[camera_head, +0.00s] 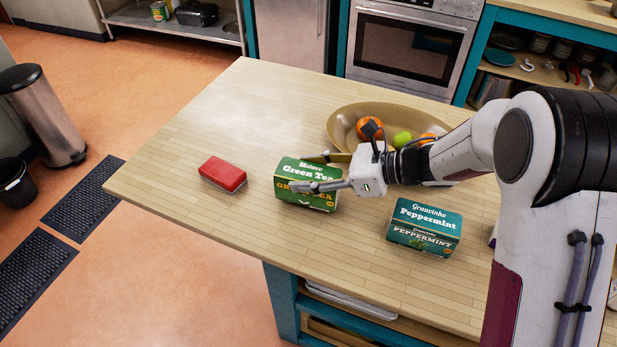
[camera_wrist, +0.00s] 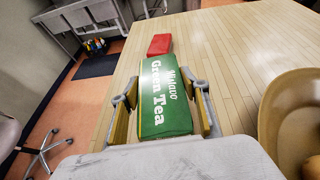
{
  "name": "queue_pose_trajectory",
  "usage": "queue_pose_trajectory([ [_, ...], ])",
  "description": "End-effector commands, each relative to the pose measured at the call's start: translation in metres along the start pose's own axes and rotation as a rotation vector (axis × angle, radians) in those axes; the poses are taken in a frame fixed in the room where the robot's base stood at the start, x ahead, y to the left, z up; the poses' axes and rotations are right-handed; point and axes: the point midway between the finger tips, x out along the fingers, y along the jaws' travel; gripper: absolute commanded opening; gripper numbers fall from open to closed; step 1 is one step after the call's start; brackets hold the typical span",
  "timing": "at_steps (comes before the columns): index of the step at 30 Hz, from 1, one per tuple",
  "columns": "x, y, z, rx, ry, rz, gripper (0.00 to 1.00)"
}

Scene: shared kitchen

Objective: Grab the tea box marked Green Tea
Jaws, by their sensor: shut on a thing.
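The green tea box (camera_head: 302,172), marked Green Tea, is on the wooden counter near its middle in the head view. In the wrist view the Green Tea box (camera_wrist: 163,97) lies between the two fingers, its label facing the camera. My gripper (camera_head: 322,172) reaches in from the right and is shut on the box, one finger on each side. My gripper also shows in the wrist view (camera_wrist: 165,110). I cannot tell whether the box is clear of the counter. A teal Peppermint tea box (camera_head: 424,228) stands to the right, apart from my gripper.
A red box (camera_head: 222,174) lies left of the tea box and also shows beyond it in the wrist view (camera_wrist: 159,45). A tan bowl (camera_head: 345,121) with fruit stands behind my gripper. The counter's left part (camera_head: 190,130) is clear.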

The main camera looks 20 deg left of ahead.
Motion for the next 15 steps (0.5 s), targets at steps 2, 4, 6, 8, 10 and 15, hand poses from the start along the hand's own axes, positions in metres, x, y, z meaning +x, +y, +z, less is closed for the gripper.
queue_pose_trajectory([
  [2, -0.004, 0.0, 0.01, -0.004, -0.001, -0.001, 0.21],
  [4, -0.008, 0.0, 0.019, -0.005, -0.001, -0.001, 0.21],
  [6, -0.012, 0.0, 0.028, -0.005, -0.001, -0.001, 0.21],
  [8, -0.015, 0.0, 0.036, -0.004, -0.001, -0.002, 0.21],
  [10, -0.019, 0.0, 0.046, -0.004, -0.001, -0.001, 0.21],
  [15, -0.026, -0.001, 0.064, -0.004, -0.001, -0.002, 0.21],
])
